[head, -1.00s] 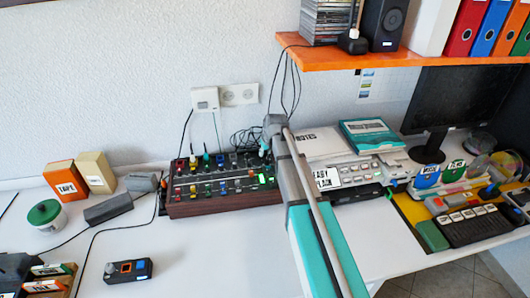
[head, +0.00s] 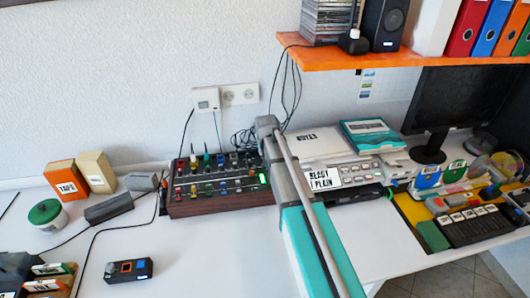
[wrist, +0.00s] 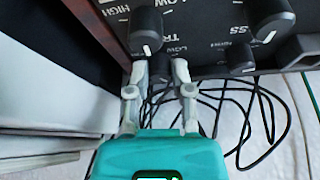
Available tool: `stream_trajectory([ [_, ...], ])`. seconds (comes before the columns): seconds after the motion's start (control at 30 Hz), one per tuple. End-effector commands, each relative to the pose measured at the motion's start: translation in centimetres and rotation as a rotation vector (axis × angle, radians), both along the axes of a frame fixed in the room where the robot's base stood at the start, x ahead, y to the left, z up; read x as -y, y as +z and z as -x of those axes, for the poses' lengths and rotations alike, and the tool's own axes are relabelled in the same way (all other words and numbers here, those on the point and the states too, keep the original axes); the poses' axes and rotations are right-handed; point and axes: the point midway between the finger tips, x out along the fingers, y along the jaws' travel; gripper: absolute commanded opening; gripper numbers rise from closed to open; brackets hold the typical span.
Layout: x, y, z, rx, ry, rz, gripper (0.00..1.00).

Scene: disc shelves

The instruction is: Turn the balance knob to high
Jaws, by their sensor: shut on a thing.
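The control box (head: 215,208) with a wood front and rows of coloured controls stands on the white desk against the wall. My arm covers its right end in the head view, so my gripper is hidden there. In the wrist view my gripper (wrist: 160,72) has its two pale fingers closed around a dark knob (wrist: 158,68) at the panel's edge. That knob's own label and pointer are mostly hidden, so I cannot read it as balance. Other black knobs with white marks are near, one just above (wrist: 147,28) and one to the right (wrist: 242,58). "HIGH" and "LOW" are printed on the panel.
Black cables (wrist: 250,120) lie looped beside the panel. A white printer-like device (head: 345,165) stands right of my arm. An orange shelf (head: 400,53) hangs above. Boxes (head: 64,178) and a grey bar (head: 108,209) lie to the left. The front desk is mostly clear.

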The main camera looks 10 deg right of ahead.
Motion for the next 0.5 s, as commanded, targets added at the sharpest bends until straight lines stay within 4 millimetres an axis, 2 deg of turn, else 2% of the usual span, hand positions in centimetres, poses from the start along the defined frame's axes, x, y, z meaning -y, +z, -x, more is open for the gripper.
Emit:
stream_trajectory([
  [0.5, -0.31, -0.01, -0.15, -0.001, -0.403, 0.0, 0.0],
])
